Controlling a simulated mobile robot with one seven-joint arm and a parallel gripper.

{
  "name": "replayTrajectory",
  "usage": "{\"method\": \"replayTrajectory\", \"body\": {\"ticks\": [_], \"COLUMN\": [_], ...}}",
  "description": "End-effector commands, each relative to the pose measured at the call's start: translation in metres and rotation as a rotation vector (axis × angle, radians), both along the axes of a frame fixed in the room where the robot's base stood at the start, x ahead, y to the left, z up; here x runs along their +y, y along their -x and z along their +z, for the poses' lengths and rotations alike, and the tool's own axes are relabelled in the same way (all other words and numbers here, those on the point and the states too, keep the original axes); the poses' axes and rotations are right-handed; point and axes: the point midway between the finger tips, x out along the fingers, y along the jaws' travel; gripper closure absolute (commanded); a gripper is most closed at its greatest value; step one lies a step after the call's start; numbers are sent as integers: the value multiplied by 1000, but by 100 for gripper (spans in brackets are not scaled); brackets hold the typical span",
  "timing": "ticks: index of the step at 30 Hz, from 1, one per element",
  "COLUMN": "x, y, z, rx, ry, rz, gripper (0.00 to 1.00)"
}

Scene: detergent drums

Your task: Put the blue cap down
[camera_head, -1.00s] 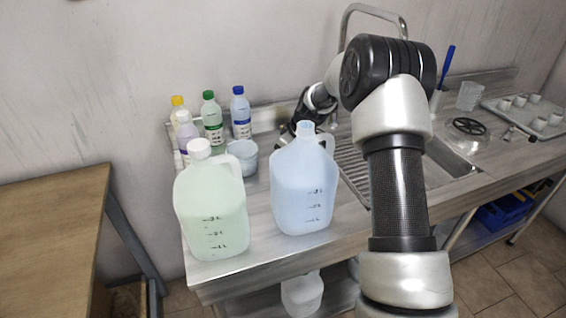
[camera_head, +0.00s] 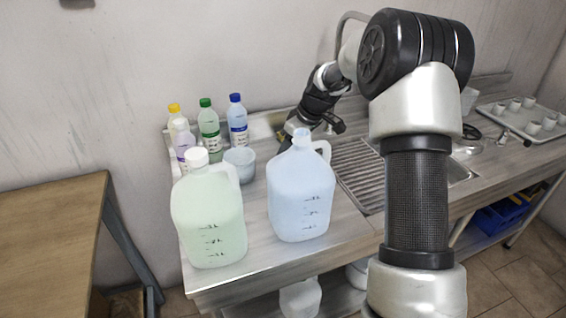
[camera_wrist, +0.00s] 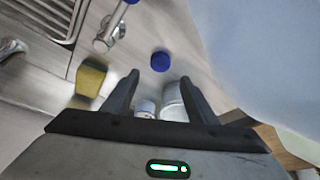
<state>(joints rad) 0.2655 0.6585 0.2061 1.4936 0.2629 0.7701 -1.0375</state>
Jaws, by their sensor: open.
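The blue cap (camera_wrist: 160,61) shows in the wrist view as a small round blue disc that appears to lie on the counter. It is just beyond my fingertips and apart from them. My gripper (camera_wrist: 158,82) is open, with nothing between its two dark fingers. In the head view the blue jug (camera_head: 301,197) stands upright on the counter with its neck uncapped. The jug hides my gripper's end and the cap there. A large pale-blue surface, likely this jug, fills the right of the wrist view.
The green jug (camera_head: 208,222) with a white cap stands left of the blue one. A yellow-green sponge (camera_wrist: 91,77) lies left of my fingers. The sink drainer (camera_head: 362,174) is to the right.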

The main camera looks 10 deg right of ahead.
Motion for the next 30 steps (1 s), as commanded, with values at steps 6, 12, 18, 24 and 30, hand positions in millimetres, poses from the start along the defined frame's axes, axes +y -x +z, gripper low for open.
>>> {"method": "replayTrajectory", "body": {"ticks": [6,12,18,24,30], "x": [-8,-9,-9,-3,6], "y": [8,10,10,31,98], "z": [28,32,33,75,160], "rx": [-1,1,1,-2,-5], "ry": [0,0,0,25,72], "rz": [0,1,1,-37,-169], "gripper": [47,47,47,47,47]}}
